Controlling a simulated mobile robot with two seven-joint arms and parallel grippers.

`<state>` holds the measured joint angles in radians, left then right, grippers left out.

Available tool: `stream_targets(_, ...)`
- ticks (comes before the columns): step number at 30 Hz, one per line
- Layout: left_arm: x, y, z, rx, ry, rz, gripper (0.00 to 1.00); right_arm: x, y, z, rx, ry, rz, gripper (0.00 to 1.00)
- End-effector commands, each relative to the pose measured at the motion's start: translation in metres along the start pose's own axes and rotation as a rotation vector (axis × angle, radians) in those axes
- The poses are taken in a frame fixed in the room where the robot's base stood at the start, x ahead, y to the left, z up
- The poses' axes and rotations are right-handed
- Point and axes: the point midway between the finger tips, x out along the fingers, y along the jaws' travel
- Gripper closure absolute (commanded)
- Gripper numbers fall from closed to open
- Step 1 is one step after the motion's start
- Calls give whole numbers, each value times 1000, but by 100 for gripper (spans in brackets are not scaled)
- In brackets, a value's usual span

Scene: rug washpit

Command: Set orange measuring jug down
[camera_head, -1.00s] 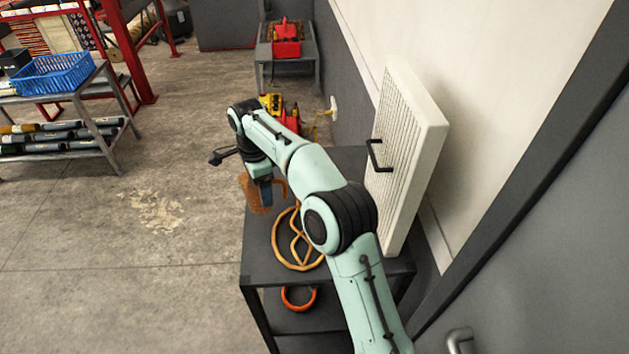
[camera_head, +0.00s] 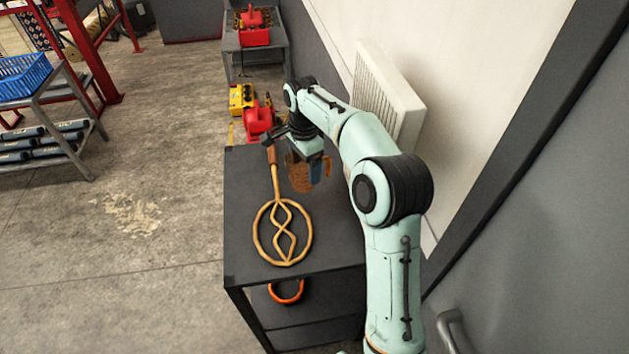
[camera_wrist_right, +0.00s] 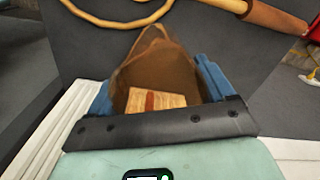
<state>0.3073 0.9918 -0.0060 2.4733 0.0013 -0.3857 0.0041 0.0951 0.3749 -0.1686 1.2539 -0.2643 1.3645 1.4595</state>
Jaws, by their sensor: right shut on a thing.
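The orange measuring jug (camera_head: 298,176) is see-through brown-orange, with its handle to the right in the head view. My right gripper (camera_head: 316,168) is shut on it, over the far part of the dark table (camera_head: 338,222). I cannot tell whether the jug's base touches the tabletop. In the right wrist view I look into the open jug (camera_wrist_right: 153,60) between the blue fingers of the gripper (camera_wrist_right: 158,88). A pale wooden-looking patch (camera_wrist_right: 155,100) shows inside or through it. My left gripper is not in view.
A rattan carpet beater (camera_head: 258,232) lies on the table, left of the jug. An orange ring-shaped thing (camera_head: 287,291) is on the lower shelf. A white ribbed panel (camera_head: 380,95) stands by the wall. Red (camera_head: 258,120) and yellow (camera_head: 241,98) items lie beyond the table.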

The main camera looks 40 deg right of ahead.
Motion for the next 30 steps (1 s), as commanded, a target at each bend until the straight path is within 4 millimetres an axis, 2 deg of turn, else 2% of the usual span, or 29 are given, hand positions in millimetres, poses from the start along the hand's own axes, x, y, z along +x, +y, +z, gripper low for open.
stream_targets(3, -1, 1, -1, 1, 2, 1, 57, -1, 9, -22, 5, 0, -2, 49)
stream_targets(6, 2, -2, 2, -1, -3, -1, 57, 15, 8, -20, -2, -1, 2, 49)
stream_targets(11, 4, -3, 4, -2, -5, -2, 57, 26, 8, -20, 0, -1, 2, 49)
stream_targets(18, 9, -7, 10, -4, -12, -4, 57, 64, 8, -20, 0, -1, 2, 49)
stream_targets(30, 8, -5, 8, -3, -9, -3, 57, 71, 8, -23, 0, 0, -2, 49)
